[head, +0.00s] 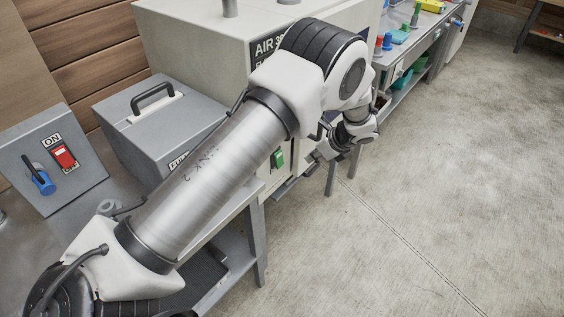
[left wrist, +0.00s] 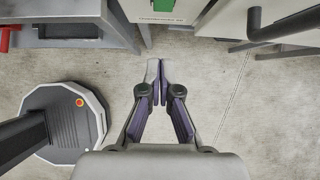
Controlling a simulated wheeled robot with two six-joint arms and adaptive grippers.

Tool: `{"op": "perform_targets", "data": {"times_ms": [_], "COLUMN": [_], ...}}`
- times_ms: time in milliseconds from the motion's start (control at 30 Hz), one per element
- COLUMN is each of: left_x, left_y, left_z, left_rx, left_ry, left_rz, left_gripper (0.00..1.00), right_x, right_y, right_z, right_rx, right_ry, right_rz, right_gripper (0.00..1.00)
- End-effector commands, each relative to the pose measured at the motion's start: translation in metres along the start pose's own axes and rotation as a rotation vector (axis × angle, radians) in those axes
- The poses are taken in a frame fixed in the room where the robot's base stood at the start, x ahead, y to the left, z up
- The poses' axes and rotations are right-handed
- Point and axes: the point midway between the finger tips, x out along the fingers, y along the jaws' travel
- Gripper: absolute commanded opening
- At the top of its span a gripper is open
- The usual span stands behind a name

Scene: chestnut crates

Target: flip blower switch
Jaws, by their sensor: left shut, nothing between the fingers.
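A grey control box (head: 50,165) at the left of the head view carries a red rocker switch (head: 64,157) between the words ON and OFF. A green switch (head: 277,158) is on the front of the large beige machine (head: 200,40) labelled AIR. Neither switch has a readable blower label. A green part (left wrist: 175,1) shows at the top edge of the left wrist view. My left gripper (left wrist: 157,76) is shut and empty, over the floor in front of the machine, apart from both switches. It also shows in the head view (head: 326,152), partly hidden. My right gripper is out of view.
A grey lidded box (head: 155,120) with a black handle stands near the machine. A bench (head: 425,35) with colourful items lies behind. The concrete floor (head: 450,180) at the right is clear.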

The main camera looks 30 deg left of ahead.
Motion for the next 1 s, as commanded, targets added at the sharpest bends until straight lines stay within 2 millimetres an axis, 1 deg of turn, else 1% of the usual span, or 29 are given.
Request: {"op": "perform_targets", "data": {"times_ms": [267,367,467,833,867,900,1000], "left_x": [0.003,0.01,0.025,0.104,0.105,0.111,0.121], "left_y": [0.0,0.001,0.001,0.002,0.001,0.001,0.001], "left_z": [-0.001,-0.001,-0.001,0.0,0.008,0.013,0.022], "left_rx": [0.001,0.001,0.0,0.0,-0.003,-0.003,-0.001], "left_ry": [-0.001,0.0,0.0,-0.001,-0.001,-0.001,-0.001], "left_rz": [0.0,0.002,0.004,0.003,0.001,0.002,0.001], "left_gripper": [0.0,0.0,0.0,0.0,0.0,0.0,0.0], "right_x": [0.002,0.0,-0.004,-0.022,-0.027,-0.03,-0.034], "right_y": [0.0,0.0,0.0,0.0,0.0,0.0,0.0], "right_z": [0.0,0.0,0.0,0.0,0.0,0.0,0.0], "right_rx": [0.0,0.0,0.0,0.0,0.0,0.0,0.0], "right_ry": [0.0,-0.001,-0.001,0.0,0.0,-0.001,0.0], "right_rz": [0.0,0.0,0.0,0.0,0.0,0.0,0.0], "right_gripper": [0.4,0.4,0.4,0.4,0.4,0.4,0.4]}}
